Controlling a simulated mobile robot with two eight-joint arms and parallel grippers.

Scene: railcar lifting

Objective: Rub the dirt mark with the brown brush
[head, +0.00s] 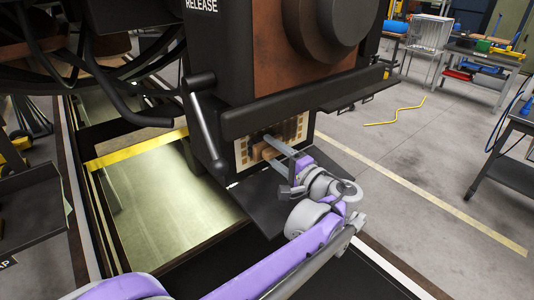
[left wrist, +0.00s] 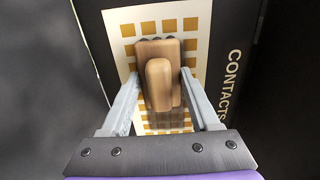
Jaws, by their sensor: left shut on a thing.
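The brown brush (left wrist: 160,85) is a wooden block with a rounded handle. My left gripper (head: 268,149) is shut on it, with one finger on each side. The brush is against or just in front of a cream contact plate (left wrist: 119,17) with rows of golden squares, beside the word CONTACTS. The plate also shows in the head view (head: 300,126), low on the dark railcar housing. Small dark bits show along the brush's top edge; I cannot tell whether they are bristles or the dirt mark. The brush hides the plate's middle. My right gripper is not in view.
A black ledge (head: 300,103) juts out above the plate, and a dark lever (head: 205,120) hangs to its left. A dark flap (head: 262,203) lies below. A pit with a yellow edge (head: 135,150) is at left.

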